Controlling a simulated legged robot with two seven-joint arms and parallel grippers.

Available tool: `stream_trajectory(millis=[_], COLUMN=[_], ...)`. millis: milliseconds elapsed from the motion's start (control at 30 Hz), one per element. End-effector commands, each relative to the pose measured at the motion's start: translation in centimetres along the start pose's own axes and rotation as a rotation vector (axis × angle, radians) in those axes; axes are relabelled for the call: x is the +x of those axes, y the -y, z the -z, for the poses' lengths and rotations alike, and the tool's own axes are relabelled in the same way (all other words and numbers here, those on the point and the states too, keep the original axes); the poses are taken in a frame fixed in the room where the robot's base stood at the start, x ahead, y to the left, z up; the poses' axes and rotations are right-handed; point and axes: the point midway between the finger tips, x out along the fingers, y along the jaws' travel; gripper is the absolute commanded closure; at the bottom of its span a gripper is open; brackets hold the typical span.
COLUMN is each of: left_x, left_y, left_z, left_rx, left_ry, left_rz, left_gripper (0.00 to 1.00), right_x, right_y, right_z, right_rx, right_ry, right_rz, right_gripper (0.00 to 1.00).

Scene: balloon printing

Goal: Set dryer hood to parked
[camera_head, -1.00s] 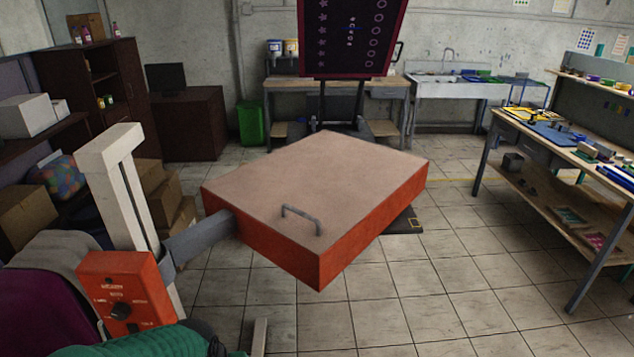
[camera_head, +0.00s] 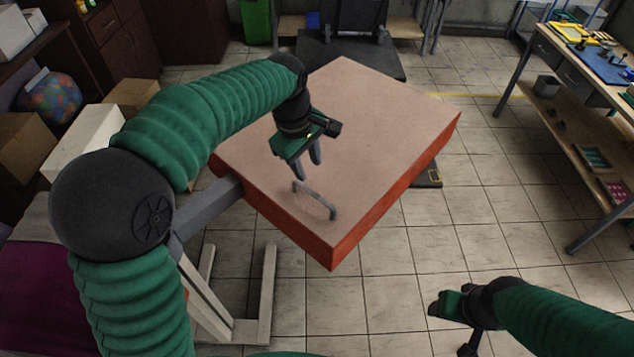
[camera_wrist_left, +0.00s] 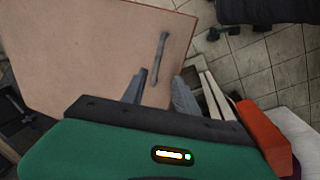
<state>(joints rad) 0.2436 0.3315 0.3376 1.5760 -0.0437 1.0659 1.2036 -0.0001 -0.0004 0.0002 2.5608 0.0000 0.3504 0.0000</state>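The dryer hood (camera_head: 340,120) is a flat orange-red box with a tan top, held out on a grey arm (camera_head: 207,207) from a white stand. A grey bar handle (camera_head: 315,201) sits on its top near the front corner. My left gripper (camera_head: 308,168) is over the hood top, just behind and above the handle, fingers pointing down. In the left wrist view the left gripper (camera_wrist_left: 158,82) has its fingers apart and empty, with the handle (camera_wrist_left: 160,58) beyond them. My right gripper (camera_head: 440,309) is low at the right, apart from the hood; its fingers are unclear.
The hood's orange control box (camera_wrist_left: 263,135) shows in the left wrist view. Cardboard boxes (camera_head: 132,95) and a white box (camera_head: 87,138) stand at the left. A workbench (camera_head: 560,60) stands at the right.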

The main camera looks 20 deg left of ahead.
Motion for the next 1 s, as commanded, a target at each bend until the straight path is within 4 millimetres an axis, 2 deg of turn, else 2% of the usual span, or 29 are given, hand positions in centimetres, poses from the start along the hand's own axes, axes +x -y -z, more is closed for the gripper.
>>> stream_trajectory(millis=[100, 300, 500, 633, 867, 1000], left_x=[3.4, 8.8, 12.5, 13.5, 13.8, 13.8], left_y=[-0.1, 0.0, 0.0, 0.0, -0.2, -0.2], left_z=[0.4, 0.7, 0.6, 0.5, 0.5, 0.6], left_rx=[0.000, 0.000, 0.000, 0.002, 0.001, 0.001], left_ry=[0.007, 0.010, 0.006, 0.003, 0.002, 0.003], left_rz=[0.008, 0.008, 0.003, 0.001, 0.002, 0.002], left_gripper=[0.64, 0.64, 0.64, 0.64, 0.64, 0.80], right_x=[-0.7, -1.7, -2.3, -2.4, -2.4, -2.4], right_y=[0.0, 0.0, 0.0, 0.0, 0.0, 0.0], right_z=[0.2, 0.4, 0.6, 0.6, 0.6, 0.6], right_rx=[0.001, 0.001, 0.000, 0.000, 0.000, 0.000], right_ry=[0.000, -0.001, -0.001, -0.001, -0.001, -0.001], right_rz=[0.000, 0.000, 0.000, 0.000, 0.000, 0.000], right_gripper=[0.41, 0.41, 0.41, 0.41, 0.41, 0.41])
